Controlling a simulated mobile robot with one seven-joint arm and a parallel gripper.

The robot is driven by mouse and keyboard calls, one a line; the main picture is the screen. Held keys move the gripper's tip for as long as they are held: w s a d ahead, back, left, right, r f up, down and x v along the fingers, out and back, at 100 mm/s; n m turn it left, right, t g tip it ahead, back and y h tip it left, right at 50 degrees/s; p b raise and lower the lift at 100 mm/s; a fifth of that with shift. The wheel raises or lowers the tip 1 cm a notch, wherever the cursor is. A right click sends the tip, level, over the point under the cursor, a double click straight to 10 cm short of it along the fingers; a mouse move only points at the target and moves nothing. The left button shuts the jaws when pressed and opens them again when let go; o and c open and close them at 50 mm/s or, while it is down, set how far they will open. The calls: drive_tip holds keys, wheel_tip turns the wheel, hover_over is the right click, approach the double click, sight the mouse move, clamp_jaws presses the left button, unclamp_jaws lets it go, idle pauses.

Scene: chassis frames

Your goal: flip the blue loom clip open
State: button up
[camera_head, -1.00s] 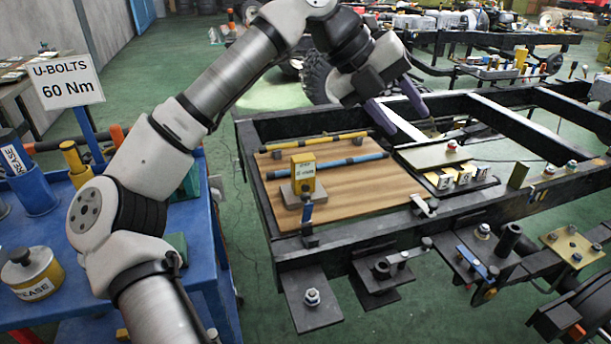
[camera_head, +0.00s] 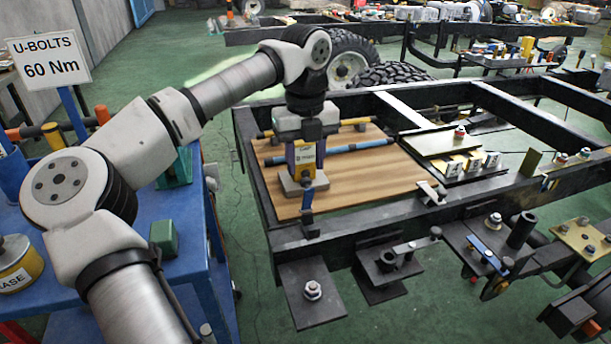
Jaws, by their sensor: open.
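A small blue clip-like lever (camera_head: 307,201) stands at the front edge of the wooden board, on the frame rail. A second blue lever (camera_head: 483,250) lies on a dark bracket at the right. I cannot tell for sure which is the loom clip. My gripper (camera_head: 305,164) points down, with its purple fingers open, at the yellow labelled block (camera_head: 306,156) on its grey base. The fingers appear on either side of the block; contact cannot be made out. The gripper is behind and above the nearer blue lever, apart from it.
The wooden board (camera_head: 375,190) carries a blue rod (camera_head: 355,149) and a yellow-and-black rod (camera_head: 345,128). A silver lever (camera_head: 431,193) sits at the board's right front corner. Black chassis rails surround the board. A blue cart (camera_head: 190,255) stands at the left.

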sight(306, 178)
drive_tip(key=shift+f, duration=1.9)
clamp_jaws()
